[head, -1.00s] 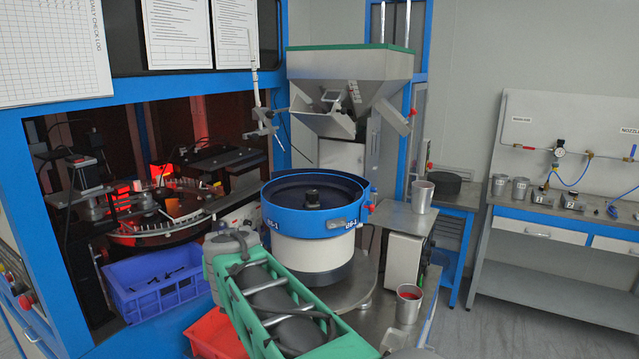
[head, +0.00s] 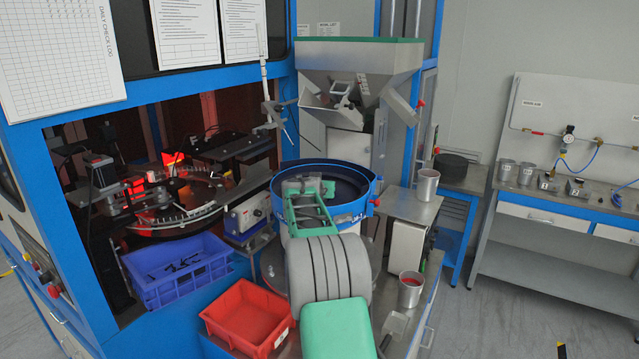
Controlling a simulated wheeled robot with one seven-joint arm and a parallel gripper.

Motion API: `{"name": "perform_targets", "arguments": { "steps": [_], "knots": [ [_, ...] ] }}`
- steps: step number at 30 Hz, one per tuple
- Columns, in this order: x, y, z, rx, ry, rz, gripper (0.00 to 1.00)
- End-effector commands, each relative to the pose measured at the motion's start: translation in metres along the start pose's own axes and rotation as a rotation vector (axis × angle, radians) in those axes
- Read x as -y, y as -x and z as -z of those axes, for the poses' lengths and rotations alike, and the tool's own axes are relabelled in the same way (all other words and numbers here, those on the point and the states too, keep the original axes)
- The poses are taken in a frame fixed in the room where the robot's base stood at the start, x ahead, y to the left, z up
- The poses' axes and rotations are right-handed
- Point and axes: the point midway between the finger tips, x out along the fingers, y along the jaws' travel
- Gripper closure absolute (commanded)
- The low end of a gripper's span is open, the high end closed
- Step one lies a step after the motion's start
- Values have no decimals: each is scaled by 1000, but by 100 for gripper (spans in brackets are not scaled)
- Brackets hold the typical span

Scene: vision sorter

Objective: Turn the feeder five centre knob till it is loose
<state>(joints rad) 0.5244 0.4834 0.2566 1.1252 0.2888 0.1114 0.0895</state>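The bowl feeder (head: 366,204) has a blue outer wall and a dark inside, and stands at the middle of the view. My arm reaches over its near rim from below. My gripper (head: 307,187) is at the end of the arm, over the middle of the bowl. Its fingers are too small and too covered by the arm to tell apart. The centre knob is hidden behind my gripper and wrist, so I cannot tell whether they touch.
A grey hopper (head: 359,62) stands behind the bowl. A blue crate (head: 160,287) with dark parts and a red tray (head: 250,311) sit at the left. Metal cups (head: 427,186) (head: 410,291) stand at the right. A workbench (head: 560,215) is farther right.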

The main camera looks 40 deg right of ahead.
Motion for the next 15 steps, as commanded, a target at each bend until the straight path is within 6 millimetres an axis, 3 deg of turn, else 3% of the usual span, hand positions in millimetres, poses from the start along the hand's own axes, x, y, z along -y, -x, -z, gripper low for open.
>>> {"name": "perform_targets", "arguments": {
  "steps": [6, 15],
  "knots": [
    [0, -1, 0, -1, 0, 0, 42],
    [0, -1, 0, 0, 0, 0, 65]
  ]
}}
